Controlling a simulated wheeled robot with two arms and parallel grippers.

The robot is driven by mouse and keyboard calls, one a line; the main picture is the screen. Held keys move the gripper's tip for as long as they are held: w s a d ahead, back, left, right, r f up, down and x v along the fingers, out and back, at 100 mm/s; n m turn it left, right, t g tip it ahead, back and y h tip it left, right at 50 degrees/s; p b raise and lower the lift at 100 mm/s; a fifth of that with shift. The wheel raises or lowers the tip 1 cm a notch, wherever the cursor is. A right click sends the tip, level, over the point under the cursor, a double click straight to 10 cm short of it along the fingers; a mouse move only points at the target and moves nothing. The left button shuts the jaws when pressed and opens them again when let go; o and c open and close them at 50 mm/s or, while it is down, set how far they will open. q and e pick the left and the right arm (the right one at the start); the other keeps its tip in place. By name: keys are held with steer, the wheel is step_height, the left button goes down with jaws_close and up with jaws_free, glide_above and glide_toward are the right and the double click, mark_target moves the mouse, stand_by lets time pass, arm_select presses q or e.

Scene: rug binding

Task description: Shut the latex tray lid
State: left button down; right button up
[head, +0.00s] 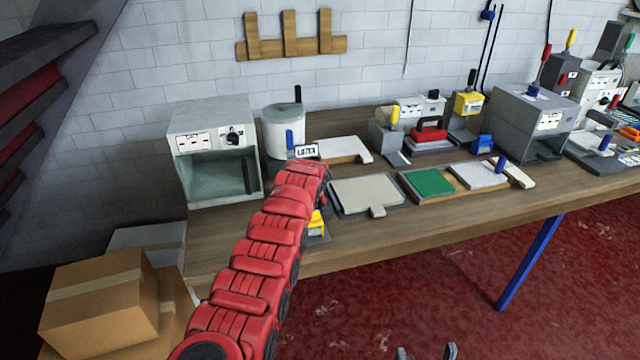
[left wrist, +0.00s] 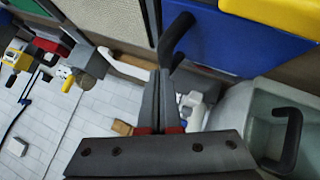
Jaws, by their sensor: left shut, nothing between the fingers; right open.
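The white LATEX label (head: 306,151) shows just beyond the end of my red left arm, beside a small upright blue piece (head: 290,140). The arm hides most of what lies below the label, so I cannot tell how the tray lid stands. My left gripper is hidden in the head view. In the left wrist view its fingers (left wrist: 160,82) are shut and empty, close to a dark bent handle (left wrist: 178,40) by a blue panel (left wrist: 225,45); contact is unclear. My right gripper (head: 428,352) is open and empty at the bottom edge, in front of the bench.
A grey box machine (head: 210,135) and a round white pot (head: 284,133) stand at the left back of the bench. A beige board (head: 368,194) and a green pad (head: 428,182) lie to the right. Cardboard boxes (head: 98,298) stand at lower left.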

arm_select(q)
steer(key=shift+d+f+b, duration=0.15)
steer(key=shift+f+b, duration=0.15)
steer(key=shift+b, duration=0.15)
stand_by(0.7)
